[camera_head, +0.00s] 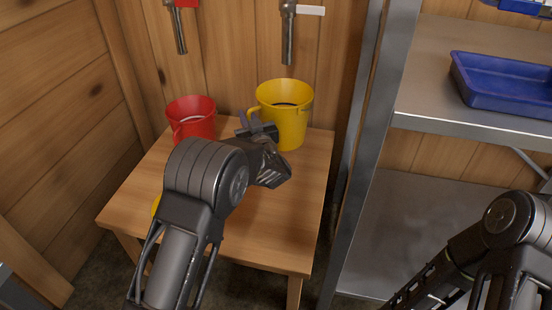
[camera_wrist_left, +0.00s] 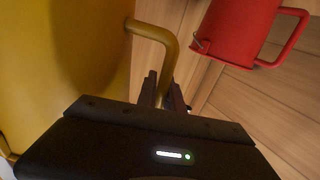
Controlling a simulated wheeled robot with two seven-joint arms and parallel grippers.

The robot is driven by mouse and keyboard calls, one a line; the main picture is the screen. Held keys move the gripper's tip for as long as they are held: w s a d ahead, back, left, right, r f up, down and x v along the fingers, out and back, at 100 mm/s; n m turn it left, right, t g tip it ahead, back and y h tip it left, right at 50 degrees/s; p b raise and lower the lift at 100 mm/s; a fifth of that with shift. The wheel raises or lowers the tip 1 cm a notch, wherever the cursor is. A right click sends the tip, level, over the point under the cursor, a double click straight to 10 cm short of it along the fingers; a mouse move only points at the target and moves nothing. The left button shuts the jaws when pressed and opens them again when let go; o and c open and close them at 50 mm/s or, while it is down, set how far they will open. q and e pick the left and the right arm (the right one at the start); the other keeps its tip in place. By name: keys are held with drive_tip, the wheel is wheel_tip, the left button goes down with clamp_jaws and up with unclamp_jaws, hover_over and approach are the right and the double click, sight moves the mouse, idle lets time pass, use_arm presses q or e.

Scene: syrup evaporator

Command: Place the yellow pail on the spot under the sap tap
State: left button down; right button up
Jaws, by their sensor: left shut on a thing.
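The yellow pail (camera_head: 284,118) is upright at the back right of the small wooden table (camera_head: 290,225), below the sap tap with a white tag (camera_head: 288,35). I cannot tell whether its base touches the table. My left gripper (camera_head: 258,132) is at the pail's left side, shut on its handle. In the left wrist view the yellow pail (camera_wrist_left: 60,60) fills the left, and its handle (camera_wrist_left: 170,50) runs down between the fingers (camera_wrist_left: 165,92). The spot under the tap is hidden by the pail. My right gripper is out of view.
A red pail (camera_head: 192,118) stands close to the left on the table, below a red-tagged tap (camera_head: 180,28). A yellow patch (camera_head: 156,204) shows partly behind my left arm. Metal shelving (camera_head: 470,122) with a blue tray (camera_head: 505,85) stands to the right.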

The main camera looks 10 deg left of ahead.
use_arm(q)
drive_tip(key=shift+f+b, duration=1)
drive_tip(key=shift+f, duration=1.4)
drive_tip(key=shift+f+b, duration=1.1)
drive_tip(key=shift+f, duration=1.5)
drive_tip(key=shift+f, duration=0.15)
drive_tip(key=c, duration=1.5)
unclamp_jaws()
